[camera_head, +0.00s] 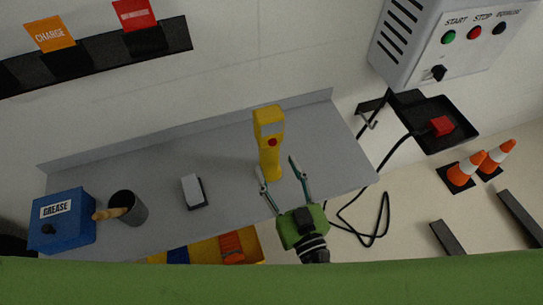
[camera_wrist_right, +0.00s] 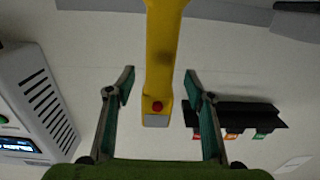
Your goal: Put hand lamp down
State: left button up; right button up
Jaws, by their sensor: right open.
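The yellow hand lamp (camera_head: 268,150) with a red button stands upright on the grey shelf (camera_head: 230,165), towards its right part. In the right wrist view the lamp (camera_wrist_right: 160,65) shows between the two fingers. My right gripper (camera_head: 276,169) is open at the front of the lamp, with its fingers spread to either side. A gap shows between each finger and the lamp in the right wrist view (camera_wrist_right: 160,85). My left gripper is not in either view.
On the shelf stand a blue grease box (camera_head: 68,220), a dark cup (camera_head: 134,212) with a wooden handle in it, and a white-and-black block (camera_head: 193,191). A control box (camera_head: 435,45) hangs at the upper right. Orange cones (camera_head: 463,170) stand at the right.

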jog(key=shift+b+v, duration=0.6)
jog(key=shift+v, duration=2.3)
